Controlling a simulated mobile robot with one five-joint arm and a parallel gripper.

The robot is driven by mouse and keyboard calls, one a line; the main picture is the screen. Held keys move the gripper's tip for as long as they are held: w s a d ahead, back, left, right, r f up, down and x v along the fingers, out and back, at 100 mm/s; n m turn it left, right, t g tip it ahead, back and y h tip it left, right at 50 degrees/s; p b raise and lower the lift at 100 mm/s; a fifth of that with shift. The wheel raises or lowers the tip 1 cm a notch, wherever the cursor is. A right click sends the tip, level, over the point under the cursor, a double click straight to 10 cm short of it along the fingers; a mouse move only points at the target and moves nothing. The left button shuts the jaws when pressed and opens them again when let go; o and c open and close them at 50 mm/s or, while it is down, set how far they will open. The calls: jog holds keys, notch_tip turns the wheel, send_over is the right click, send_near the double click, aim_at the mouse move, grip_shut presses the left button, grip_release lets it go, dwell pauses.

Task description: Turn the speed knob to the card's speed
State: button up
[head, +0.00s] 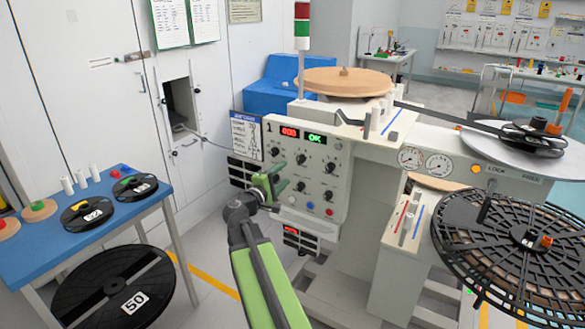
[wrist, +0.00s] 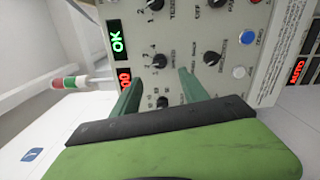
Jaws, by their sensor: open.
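The control panel (head: 318,158) has several black knobs, a red 000 display and a green OK display. Its lettering is too small for me to tell surely which knob is speed. A white card with a blue header (head: 246,136) hangs left of the panel; I cannot read its speed. My gripper (head: 268,186) is open and empty in front of the panel's lower left. In the wrist view its green fingers (wrist: 158,76) point at the panel, with one black knob (wrist: 159,61) just beyond and between the tips. Another knob (wrist: 162,102) shows between the fingers. I see no contact.
A blue table (head: 130,205) with reels stands at left, a large black reel (head: 95,295) below it. A big slotted black reel (head: 480,245) sits at right. A blue button (wrist: 239,72) and a white button (wrist: 246,37) lie beside the knobs. A signal lamp (wrist: 65,83) stands near the panel.

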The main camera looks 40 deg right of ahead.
jog(key=v, duration=0.7)
